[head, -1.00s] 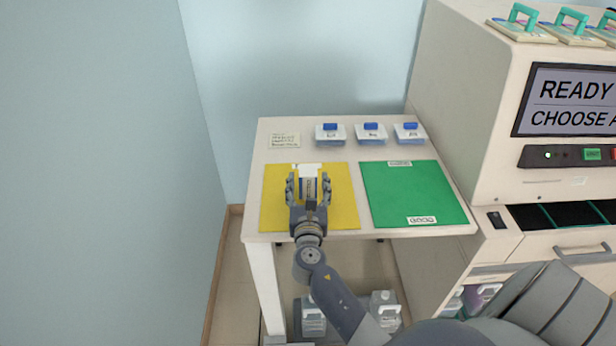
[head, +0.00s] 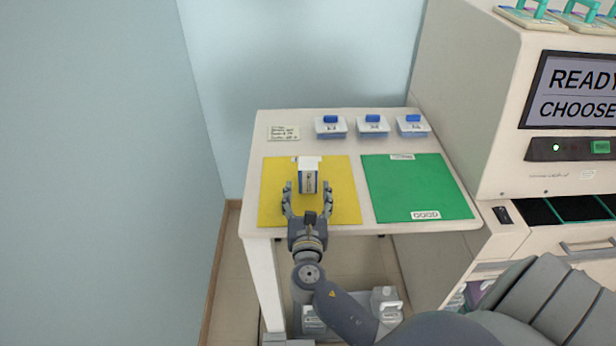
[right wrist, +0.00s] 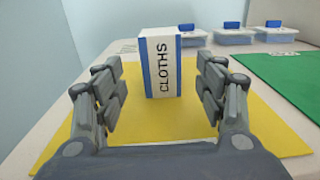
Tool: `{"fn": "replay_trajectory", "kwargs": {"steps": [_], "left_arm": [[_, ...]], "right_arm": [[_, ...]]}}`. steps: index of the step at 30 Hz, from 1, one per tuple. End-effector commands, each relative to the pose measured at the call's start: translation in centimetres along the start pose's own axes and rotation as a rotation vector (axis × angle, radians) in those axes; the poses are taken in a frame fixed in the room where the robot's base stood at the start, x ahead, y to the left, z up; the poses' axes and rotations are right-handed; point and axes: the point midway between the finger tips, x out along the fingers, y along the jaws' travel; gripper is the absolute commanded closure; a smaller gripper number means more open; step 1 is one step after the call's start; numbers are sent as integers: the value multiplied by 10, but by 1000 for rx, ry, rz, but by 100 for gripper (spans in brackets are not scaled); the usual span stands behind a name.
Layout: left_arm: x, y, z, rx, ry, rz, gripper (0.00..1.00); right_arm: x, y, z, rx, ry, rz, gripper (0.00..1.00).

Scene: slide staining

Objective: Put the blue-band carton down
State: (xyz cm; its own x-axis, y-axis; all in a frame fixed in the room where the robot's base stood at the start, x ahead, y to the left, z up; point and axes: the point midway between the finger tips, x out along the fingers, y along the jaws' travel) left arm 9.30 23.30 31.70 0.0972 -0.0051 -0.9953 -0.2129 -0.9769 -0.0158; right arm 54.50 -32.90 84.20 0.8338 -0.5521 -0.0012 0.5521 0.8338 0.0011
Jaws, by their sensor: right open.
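The blue-band carton (head: 308,176) is white with a blue band. It stands upright on the yellow mat (head: 341,209). In the right wrist view the carton (right wrist: 161,63) shows the word CLOTHS on its near face. My right gripper (head: 307,191) is open, just on the near side of the carton. In the right wrist view its fingers (right wrist: 163,88) are spread to either side, with visible gaps to the carton. My left gripper is not in view.
A green mat (head: 416,187) lies to the right of the yellow mat. A large machine (head: 470,90) stands at the right, a wall at the left.

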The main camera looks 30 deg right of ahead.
Motion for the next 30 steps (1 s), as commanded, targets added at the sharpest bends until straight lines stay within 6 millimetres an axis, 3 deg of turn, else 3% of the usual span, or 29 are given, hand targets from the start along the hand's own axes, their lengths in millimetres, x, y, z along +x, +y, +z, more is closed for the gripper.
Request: {"fn": "replay_trajectory", "kwargs": {"steps": [18,27,30], "left_arm": [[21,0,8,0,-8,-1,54],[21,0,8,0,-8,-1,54],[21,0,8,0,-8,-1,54]], "right_arm": [[74,-2,0,-1,-2,1,35],[78,-2,1,-1,1,1,35],[78,-2,1,-1,1,1,58]]}}
